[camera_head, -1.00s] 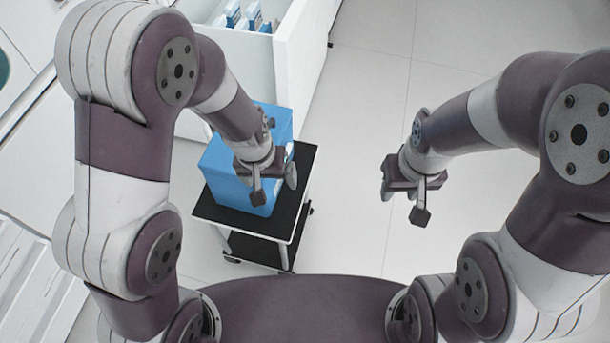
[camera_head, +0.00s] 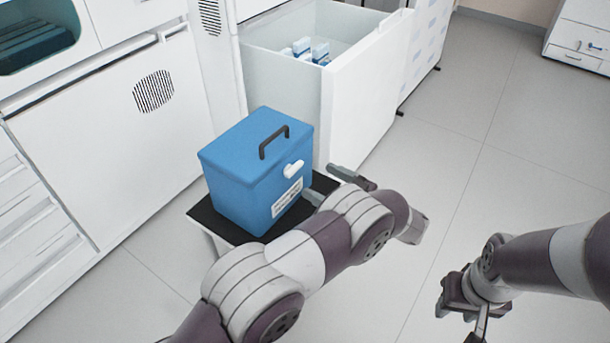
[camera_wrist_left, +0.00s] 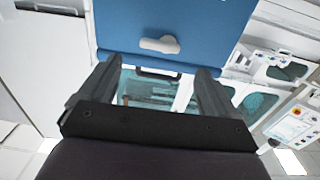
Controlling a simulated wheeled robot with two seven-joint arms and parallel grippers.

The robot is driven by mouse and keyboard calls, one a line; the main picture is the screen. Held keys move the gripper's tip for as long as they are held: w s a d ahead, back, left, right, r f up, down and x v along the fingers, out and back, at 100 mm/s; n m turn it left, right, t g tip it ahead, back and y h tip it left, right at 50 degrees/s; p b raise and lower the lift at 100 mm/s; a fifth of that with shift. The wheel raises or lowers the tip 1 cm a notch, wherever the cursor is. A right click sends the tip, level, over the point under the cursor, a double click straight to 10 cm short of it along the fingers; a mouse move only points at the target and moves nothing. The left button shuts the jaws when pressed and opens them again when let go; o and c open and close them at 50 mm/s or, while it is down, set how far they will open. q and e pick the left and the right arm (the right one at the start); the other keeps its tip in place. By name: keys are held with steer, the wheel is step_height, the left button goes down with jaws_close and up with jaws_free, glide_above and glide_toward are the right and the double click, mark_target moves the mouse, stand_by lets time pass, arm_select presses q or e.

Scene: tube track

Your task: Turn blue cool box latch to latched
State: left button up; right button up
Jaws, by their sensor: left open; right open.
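The blue cool box (camera_head: 233,168) stands with its lid down and a dark handle (camera_head: 273,141) on top. Its small white latch (camera_head: 293,169) is on the front face, above a white label (camera_head: 287,197). In the left wrist view the latch (camera_wrist_left: 160,45) lies roughly crosswise on the blue box face (camera_wrist_left: 205,25), beyond the fingertips. My left gripper (camera_head: 325,183) is open and empty in front of the latch, with a gap between them. Its spread fingers also show in the left wrist view (camera_wrist_left: 157,72). My right gripper (camera_head: 465,312) is open and empty at the lower right, far from the box.
The box stands on a small black-topped cart (camera_head: 205,212). Behind it is an open white drawer (camera_head: 350,105) holding blue-and-white packs (camera_head: 311,50). White cabinets (camera_head: 110,130) line the left. The floor (camera_head: 470,150) to the right is clear.

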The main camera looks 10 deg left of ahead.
mark_target(296, 169)
arm_select(q)
steer(key=b+x, duration=0.1)
steer(key=x, duration=0.5)
steer(key=shift+w+a, duration=0.15)
steer(key=shift+a, duration=0.1)
steer(key=c, duration=1.1)
steer(key=shift+o, duration=0.2)
steer(key=shift+n, duration=0.3)
steer(key=n, duration=0.4)
steer(key=shift+r, duration=0.15)
steer(key=n, duration=0.3)
steer(key=n+b, duration=0.1)
steer(key=n, duration=0.1)
steer(key=shift+s+a+r, duration=0.1)
steer(key=shift+s, duration=0.2)
steer(key=n+b, duration=0.1)
steer(key=n, duration=0.2)
steer(key=shift+s+n+b, duration=0.2)
steer(key=shift+n+b, duration=0.1)
steer(key=shift+b, duration=0.1)
steer(key=shift+s+a+n+b, duration=0.15)
steer(key=shift+n+b, duration=0.6)
steer(key=shift+n, duration=0.45)
steer(key=shift+s+n+b, duration=0.1)
steer(key=shift+n+b, duration=0.65)
steer(key=shift+n, duration=0.45)
steer(key=shift+r, duration=0.1)
